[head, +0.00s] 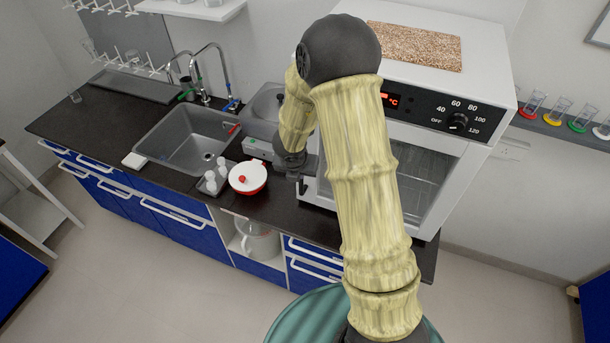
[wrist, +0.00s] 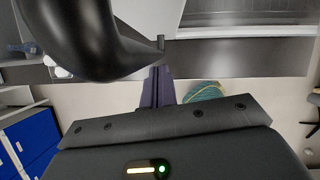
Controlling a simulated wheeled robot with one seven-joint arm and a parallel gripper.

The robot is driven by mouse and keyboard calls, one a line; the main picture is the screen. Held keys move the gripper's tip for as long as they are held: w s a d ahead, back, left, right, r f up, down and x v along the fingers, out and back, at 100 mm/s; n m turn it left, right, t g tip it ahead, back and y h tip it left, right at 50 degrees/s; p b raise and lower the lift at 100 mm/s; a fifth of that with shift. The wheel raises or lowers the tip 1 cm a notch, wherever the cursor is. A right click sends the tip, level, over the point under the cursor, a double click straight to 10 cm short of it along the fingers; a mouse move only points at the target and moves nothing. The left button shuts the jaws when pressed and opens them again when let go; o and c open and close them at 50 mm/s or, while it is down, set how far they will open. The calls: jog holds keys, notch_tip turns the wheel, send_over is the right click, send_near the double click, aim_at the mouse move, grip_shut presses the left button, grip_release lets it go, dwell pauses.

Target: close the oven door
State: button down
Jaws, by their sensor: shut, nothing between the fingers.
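The oven (head: 482,60) is a white box with a black control panel, standing on the dark counter at the right of the head view. Its glazed front (head: 428,175) shows to the right of my arm, with rack lines behind it. My arm hides much of this front, so I cannot tell how far the door stands open. My gripper (head: 301,182) is shut and empty, low beside the oven's left front edge.
A white pot with a red knob (head: 248,177) and white bottles (head: 215,179) stand just left of my gripper. A sink (head: 190,143) with taps lies farther left. Blue drawers (head: 315,255) are below the counter. A brown granular sheet (head: 414,46) lies on the oven.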

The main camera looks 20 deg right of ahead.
jog(key=s+a+r+p, duration=0.1)
jog(key=s+a+r, duration=0.2)
jog(key=s+r, duration=0.3)
notch_tip(320, 180, up, 3)
jog(key=shift+a+f+p, duration=0.1)
jog(key=shift+a+p, duration=0.2)
jog(key=shift+p, duration=0.05)
jog(key=shift+s, duration=0.25)
jog(key=shift+d, duration=0.2)
